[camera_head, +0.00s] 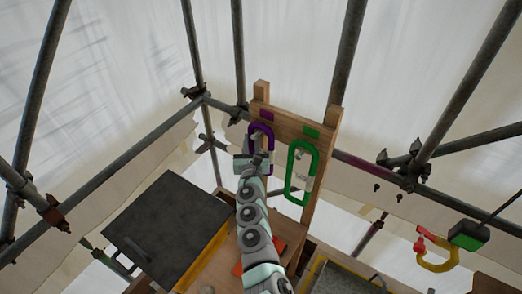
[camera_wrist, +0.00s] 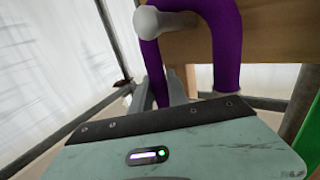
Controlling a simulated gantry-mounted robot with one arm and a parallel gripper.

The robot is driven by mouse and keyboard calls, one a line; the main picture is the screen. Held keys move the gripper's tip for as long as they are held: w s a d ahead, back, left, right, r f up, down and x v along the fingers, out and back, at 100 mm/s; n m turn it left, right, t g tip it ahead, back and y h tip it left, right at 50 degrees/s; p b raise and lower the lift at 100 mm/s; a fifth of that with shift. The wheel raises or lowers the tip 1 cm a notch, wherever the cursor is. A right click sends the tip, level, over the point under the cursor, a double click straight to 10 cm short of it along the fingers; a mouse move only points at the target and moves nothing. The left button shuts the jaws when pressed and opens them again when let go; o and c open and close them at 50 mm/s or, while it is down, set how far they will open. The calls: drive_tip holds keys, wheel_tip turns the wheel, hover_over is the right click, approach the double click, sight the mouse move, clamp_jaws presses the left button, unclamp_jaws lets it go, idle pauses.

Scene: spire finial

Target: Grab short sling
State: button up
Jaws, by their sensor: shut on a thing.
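A purple carabiner-shaped loop (camera_head: 263,131) hangs on the wooden board at the end of my arm. In the wrist view its thick purple bar (camera_wrist: 226,45) rises in front of my gripper (camera_wrist: 178,88), with a second purple stretch between the grey fingers. My gripper (camera_head: 256,148) is shut on the purple loop. A green loop (camera_head: 315,165) hangs to its right on the same board. The task's short sling is not labelled, so I cannot tell by name which loop it is. The fingertips are partly hidden by the gripper body.
The wooden board (camera_head: 297,124) has purple and green marks above the loops. A dark-topped box (camera_head: 165,225) stands at the lower left. Scaffold tubes (camera_head: 238,50) surround the place. A yellow-red shackle (camera_head: 437,254) and a green-black device (camera_head: 469,235) are at the right.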

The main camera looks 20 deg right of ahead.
clamp_jaws()
idle(0.3)
